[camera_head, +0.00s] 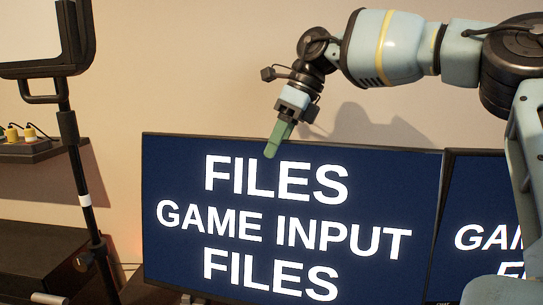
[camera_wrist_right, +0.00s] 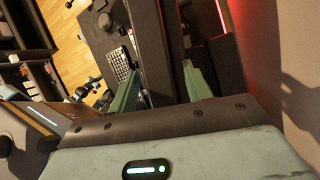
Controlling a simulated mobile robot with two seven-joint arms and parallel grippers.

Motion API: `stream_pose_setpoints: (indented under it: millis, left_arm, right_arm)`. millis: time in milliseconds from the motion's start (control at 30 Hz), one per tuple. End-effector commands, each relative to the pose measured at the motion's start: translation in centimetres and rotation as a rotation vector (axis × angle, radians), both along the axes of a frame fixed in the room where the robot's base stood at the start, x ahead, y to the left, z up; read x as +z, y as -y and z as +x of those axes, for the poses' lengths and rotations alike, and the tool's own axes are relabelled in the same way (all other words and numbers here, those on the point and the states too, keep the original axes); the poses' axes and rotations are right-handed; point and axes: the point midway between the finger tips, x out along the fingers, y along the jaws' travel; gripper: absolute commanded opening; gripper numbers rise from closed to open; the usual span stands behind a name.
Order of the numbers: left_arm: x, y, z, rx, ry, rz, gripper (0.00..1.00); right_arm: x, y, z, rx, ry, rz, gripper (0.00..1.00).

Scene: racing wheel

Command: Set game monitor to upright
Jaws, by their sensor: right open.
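The game monitor (camera_head: 290,210) is a wide dark-blue screen with white text reading FILES, GAME INPUT, FILES. It stands in the middle of the head view, and its top edge slopes slightly down to the right in the picture. I cannot tell how far it leans. My right gripper (camera_head: 271,152) comes down from above, its green fingers at the monitor's top edge. In the right wrist view the two green fingers (camera_wrist_right: 160,72) are apart, with a dark panel (camera_wrist_right: 152,40) between them; contact is not clear. My left gripper is out of view.
A second screen (camera_head: 485,220) stands directly right of the monitor. A black stand (camera_head: 68,130) rises at the left, near a wall shelf (camera_head: 30,150) with small yellow-topped items. The wall is close behind. A keyboard (camera_wrist_right: 119,65) shows in the wrist view.

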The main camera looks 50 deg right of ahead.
Motion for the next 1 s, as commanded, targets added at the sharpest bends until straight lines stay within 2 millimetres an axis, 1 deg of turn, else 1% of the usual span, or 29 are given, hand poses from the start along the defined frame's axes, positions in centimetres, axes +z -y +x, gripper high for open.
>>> stream_pose_setpoints:
  millis: [33, 200, 300, 567, 933, 1000]
  left_arm:
    - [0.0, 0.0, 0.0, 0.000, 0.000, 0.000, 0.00]
    - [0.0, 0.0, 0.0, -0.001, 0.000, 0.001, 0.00]
    - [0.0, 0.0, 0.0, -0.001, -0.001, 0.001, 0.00]
    - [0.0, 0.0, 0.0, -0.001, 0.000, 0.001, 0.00]
    - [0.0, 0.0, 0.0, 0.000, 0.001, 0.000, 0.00]
    - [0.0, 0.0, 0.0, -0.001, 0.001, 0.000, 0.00]
  right_arm:
    - [-0.7, -0.3, 0.1, 0.001, -0.003, 0.000, 0.49]
    - [-2.0, -0.9, 0.5, 0.001, -0.002, 0.000, 0.49]
    - [-2.4, -1.0, 0.6, 0.000, 0.000, 0.000, 0.49]
    - [-2.4, -1.0, 0.6, -0.001, 0.001, 0.000, 0.49]
    - [-2.4, -1.0, 0.6, 0.000, 0.001, 0.000, 0.01]
    - [-2.4, -1.0, 0.6, 0.000, 0.001, 0.000, 0.00]
